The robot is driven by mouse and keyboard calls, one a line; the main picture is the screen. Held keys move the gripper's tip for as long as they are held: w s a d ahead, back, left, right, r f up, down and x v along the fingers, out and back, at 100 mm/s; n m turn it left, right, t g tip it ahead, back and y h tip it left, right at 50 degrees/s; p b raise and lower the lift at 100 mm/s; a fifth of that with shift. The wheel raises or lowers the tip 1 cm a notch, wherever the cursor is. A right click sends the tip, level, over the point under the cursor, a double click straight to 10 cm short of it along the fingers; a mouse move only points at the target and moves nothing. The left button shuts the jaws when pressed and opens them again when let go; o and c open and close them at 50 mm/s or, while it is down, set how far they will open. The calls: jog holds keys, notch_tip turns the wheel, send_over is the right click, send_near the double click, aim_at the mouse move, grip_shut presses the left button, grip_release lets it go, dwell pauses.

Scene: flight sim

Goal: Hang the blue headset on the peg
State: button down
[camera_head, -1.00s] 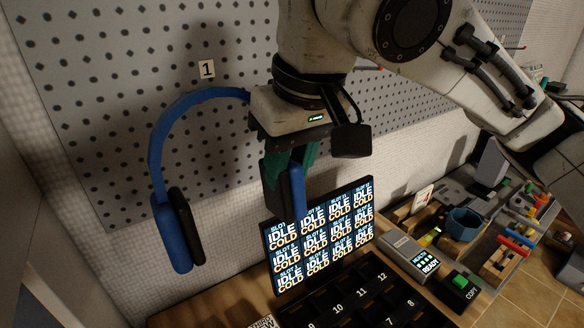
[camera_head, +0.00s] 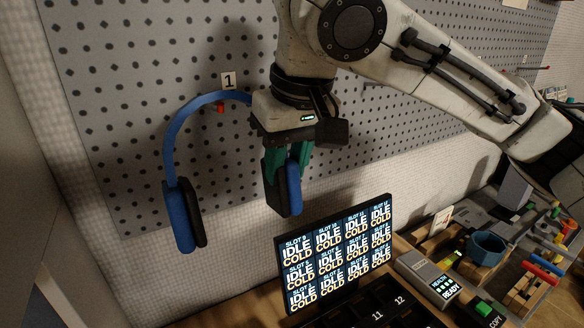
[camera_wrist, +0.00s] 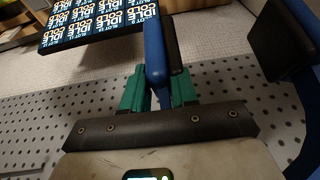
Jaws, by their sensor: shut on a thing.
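The blue headset (camera_head: 171,150) hangs upright in front of the pegboard, with its headband arched upward. My gripper (camera_head: 289,160) is shut on its right ear cup, which has a black pad; this cup also shows between the green fingers in the wrist view (camera_wrist: 156,55). The left ear cup (camera_head: 181,215) hangs free. A red-tipped peg (camera_head: 221,108) shows just under the top of the headband, below the label "1" (camera_head: 228,81). I cannot tell whether the band touches the peg or how far in front of it the band is.
The grey pegboard (camera_head: 110,120) fills the wall behind. A screen (camera_head: 338,255) showing slot states stands below my gripper. To its right are a grey device (camera_head: 430,275), a blue ring-shaped item (camera_head: 487,247) and several coloured small items.

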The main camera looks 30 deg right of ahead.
jog(key=shift+w, duration=0.75)
jog(key=shift+w+f, duration=0.45)
jog(key=shift+w, duration=0.2)
jog(key=c, duration=0.8)
grip_release()
jog(key=shift+f, duration=0.1)
